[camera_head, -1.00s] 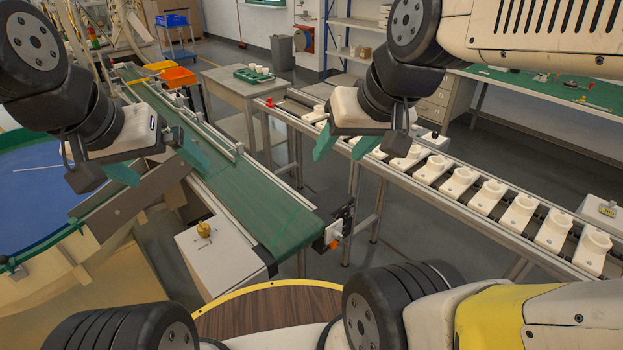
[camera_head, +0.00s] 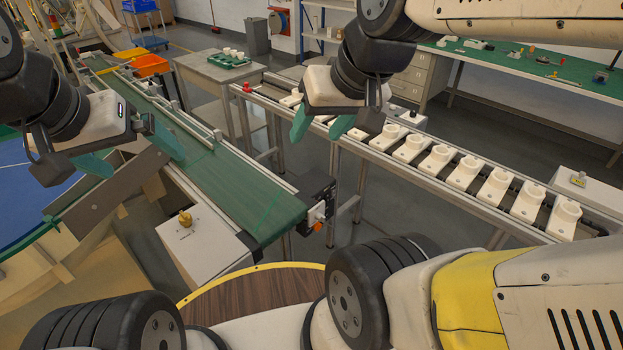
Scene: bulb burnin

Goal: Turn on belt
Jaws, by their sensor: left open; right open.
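The green conveyor belt (camera_head: 222,186) runs from the back left to the front middle. A white control box (camera_head: 199,247) with a brass-coloured knob (camera_head: 185,219) on top stands beside the belt's near end, on its left. My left gripper (camera_head: 132,158) is open and empty, at the left side of the belt and behind the box, apart from the knob. At the belt's end is a dark bracket with an orange part (camera_head: 318,226).
A rail line with several white sockets (camera_head: 464,172) runs along the right. A second white box (camera_head: 580,190) stands at the far right. A grey table (camera_head: 205,76) with a green tray (camera_head: 228,60) stands behind. A blue round-edged table (camera_head: 20,205) is at left.

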